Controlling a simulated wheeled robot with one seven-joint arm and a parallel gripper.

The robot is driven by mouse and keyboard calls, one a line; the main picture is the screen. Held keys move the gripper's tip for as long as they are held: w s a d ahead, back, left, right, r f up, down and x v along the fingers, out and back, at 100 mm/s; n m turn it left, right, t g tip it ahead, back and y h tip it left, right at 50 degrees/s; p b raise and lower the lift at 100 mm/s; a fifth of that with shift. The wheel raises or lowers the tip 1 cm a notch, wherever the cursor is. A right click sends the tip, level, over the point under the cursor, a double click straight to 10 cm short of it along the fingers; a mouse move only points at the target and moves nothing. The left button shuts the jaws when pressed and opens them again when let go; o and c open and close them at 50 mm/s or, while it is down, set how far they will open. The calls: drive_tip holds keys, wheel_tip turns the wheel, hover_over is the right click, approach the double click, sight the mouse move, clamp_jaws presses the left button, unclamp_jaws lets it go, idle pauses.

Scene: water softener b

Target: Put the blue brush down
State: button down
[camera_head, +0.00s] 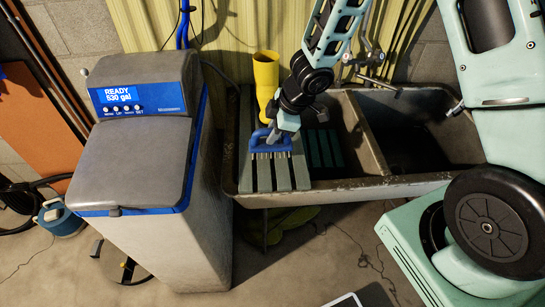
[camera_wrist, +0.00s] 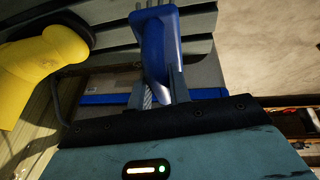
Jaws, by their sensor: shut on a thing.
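The blue brush (camera_head: 268,142) is upright with its bristles down, over the grey slatted board (camera_head: 259,178) on the left side of the sink. My gripper (camera_head: 284,123) is shut on the brush's handle from above. In the wrist view, the blue brush (camera_wrist: 158,45) sits between the fingers of my gripper (camera_wrist: 158,92), with slats behind it. The bristles look at or just above the slats; I cannot tell whether they touch.
A yellow bottle-like object (camera_head: 266,85) stands behind the brush, close to my arm. The sink basin (camera_head: 410,130) opens to the right. A grey water softener (camera_head: 135,160) stands to the left. The front slats look clear.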

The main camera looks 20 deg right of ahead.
sight(275, 143)
wheel_tip(275, 143, down, 5)
drive_tip(key=b, duration=0.3)
drive_tip(key=shift+f, duration=0.2)
drive_tip(key=shift+r, duration=0.1)
drive_tip(key=c, duration=1.3)
unclamp_jaws()
